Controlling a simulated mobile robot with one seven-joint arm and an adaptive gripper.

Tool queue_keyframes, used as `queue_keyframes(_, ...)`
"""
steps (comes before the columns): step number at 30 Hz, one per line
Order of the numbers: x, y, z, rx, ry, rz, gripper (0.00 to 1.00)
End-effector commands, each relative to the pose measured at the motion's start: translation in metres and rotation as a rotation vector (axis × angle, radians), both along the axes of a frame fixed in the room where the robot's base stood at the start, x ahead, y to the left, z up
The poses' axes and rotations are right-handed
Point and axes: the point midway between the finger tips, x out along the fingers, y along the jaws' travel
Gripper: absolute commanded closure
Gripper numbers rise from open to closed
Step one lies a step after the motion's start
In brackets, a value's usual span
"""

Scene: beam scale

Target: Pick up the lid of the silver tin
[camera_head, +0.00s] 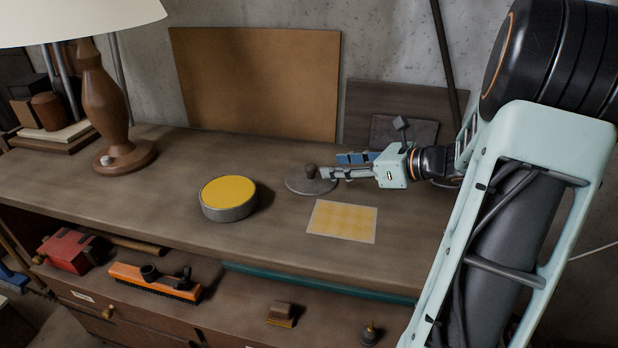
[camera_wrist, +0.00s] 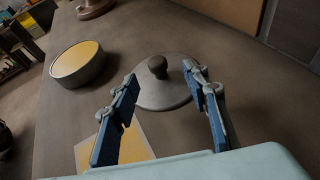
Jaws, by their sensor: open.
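The lid (camera_head: 296,183) is a flat grey disc with a dark round knob, lying on the workbench apart from the tin. In the wrist view the lid (camera_wrist: 163,94) lies just past my fingertips, with its knob between the lines of the two fingers. The silver tin (camera_head: 229,210) is a low round tin with yellow contents, standing left of the lid; it also shows in the wrist view (camera_wrist: 84,72). My gripper (camera_head: 328,166) is open and empty, coming from the right beside the lid's knob. In the wrist view its fingers (camera_wrist: 160,75) are spread apart.
A yellow patterned sheet (camera_head: 342,221) lies flat on the bench in front of the lid. A lamp (camera_head: 107,110) stands at the far left. A brown board (camera_head: 258,80) leans on the wall behind. The bench between lamp and tin is clear.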

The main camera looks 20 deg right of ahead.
Motion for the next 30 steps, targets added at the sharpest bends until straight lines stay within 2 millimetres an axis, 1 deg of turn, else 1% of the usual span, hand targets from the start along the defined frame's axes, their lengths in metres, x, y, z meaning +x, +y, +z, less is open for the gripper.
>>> queue_keyframes(1, 0.007, 0.006, -0.004, 0.000, 0.001, 0.004, 0.58)
queue_keyframes(3, 0.015, 0.012, -0.008, 0.000, 0.001, 0.005, 0.58)
queue_keyframes(11, 0.031, 0.024, -0.017, -0.001, 0.001, 0.004, 0.58)
queue_keyframes(15, 0.046, 0.038, -0.026, -0.001, 0.002, 0.006, 0.58)
queue_keyframes(19, 0.058, 0.046, -0.032, -0.003, 0.001, 0.005, 0.58)
queue_keyframes(22, 0.063, 0.049, -0.034, -0.004, 0.001, 0.004, 0.58)
queue_keyframes(28, 0.063, 0.049, -0.034, -0.005, 0.001, 0.005, 0.58)
queue_keyframes(29, 0.063, 0.049, -0.034, -0.005, 0.001, 0.005, 0.59)
queue_keyframes(30, 0.063, 0.049, -0.034, -0.005, 0.001, 0.005, 0.63)
